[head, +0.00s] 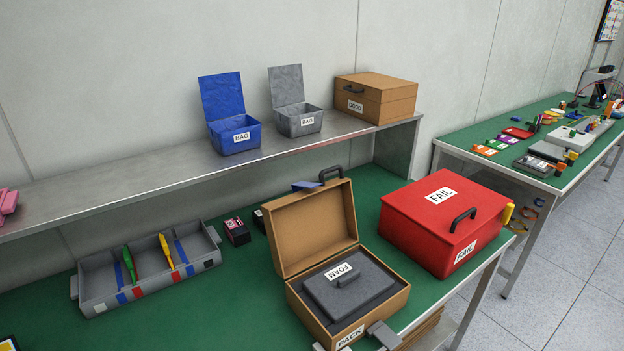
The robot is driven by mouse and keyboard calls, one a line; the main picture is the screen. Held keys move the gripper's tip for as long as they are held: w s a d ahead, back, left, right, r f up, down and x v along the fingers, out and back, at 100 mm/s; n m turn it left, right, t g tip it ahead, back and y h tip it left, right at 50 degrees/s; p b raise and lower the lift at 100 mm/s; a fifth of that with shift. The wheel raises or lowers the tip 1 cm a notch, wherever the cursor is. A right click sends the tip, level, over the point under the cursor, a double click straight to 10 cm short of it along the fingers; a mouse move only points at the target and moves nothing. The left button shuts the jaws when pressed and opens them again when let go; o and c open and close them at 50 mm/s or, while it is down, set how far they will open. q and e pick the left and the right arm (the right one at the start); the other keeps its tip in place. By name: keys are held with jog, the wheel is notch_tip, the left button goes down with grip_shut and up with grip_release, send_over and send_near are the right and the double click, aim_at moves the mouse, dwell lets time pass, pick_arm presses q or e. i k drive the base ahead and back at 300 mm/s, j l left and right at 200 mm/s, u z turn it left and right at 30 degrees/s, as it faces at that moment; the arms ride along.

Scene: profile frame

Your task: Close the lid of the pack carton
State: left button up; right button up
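The pack carton (398,297) is a tan box labelled PACK on the green bench, its front cut off by the bottom edge of the head view. Its lid (312,228) stands open at the back, tilted up, with a dark handle (331,174) at its top edge. A dark grey foam block (372,297) labelled FOAM, with a small grip on top, lies inside the carton.
A red FAIL box (420,228) stands close right of the carton. Grey pieces (383,335) sit at its front corners. A grey tray (105,297) with screwdrivers lies left. A shelf (130,175) behind holds blue and grey BAG boxes and a closed GOOD box (392,97).

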aim_at(307, 228)
jog(key=i+l, duration=0.15)
jog(key=l, duration=0.25)
jog(key=i+l, duration=0.15)
jog(key=l, duration=0.25)
jog(key=i+l, duration=0.1)
jog(key=l, duration=0.3)
jog(key=i+l, duration=0.15)
jog(key=l, duration=0.25)
